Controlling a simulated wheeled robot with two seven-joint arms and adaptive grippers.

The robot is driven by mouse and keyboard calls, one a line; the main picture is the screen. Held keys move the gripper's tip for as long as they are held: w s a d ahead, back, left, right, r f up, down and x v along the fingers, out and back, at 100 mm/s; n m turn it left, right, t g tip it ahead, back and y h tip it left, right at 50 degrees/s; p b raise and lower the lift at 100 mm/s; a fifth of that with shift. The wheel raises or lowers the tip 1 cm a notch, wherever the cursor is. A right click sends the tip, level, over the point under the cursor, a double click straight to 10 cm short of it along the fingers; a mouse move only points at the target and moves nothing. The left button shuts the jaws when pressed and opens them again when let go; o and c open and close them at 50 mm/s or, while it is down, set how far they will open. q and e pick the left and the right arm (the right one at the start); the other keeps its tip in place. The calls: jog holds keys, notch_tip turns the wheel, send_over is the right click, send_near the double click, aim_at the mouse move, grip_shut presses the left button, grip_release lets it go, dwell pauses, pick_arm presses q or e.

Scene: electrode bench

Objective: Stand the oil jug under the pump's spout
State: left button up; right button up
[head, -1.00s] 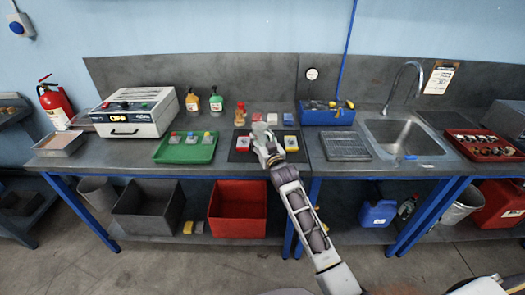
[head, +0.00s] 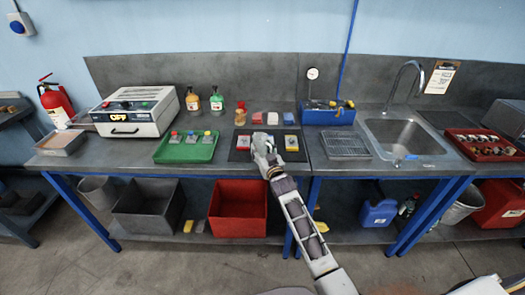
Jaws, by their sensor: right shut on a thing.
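My right gripper (head: 262,155) is over the dark mat (head: 274,156) at the middle of the bench, seen from behind its wrist. It is closed, and what it holds is hidden by the gripper itself. I cannot clearly identify an oil jug or a pump with a spout. A small amber bottle with a red top (head: 241,114) stands behind the mat. A blue jug-like can (head: 378,213) stands on the lower shelf at the right. My left gripper is not in view.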

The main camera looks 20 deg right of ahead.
jog(key=shift+f, duration=0.15)
jog(key=o, duration=1)
jog(key=s, duration=1.2)
jog(key=shift+d, duration=0.4)
dwell(0.8)
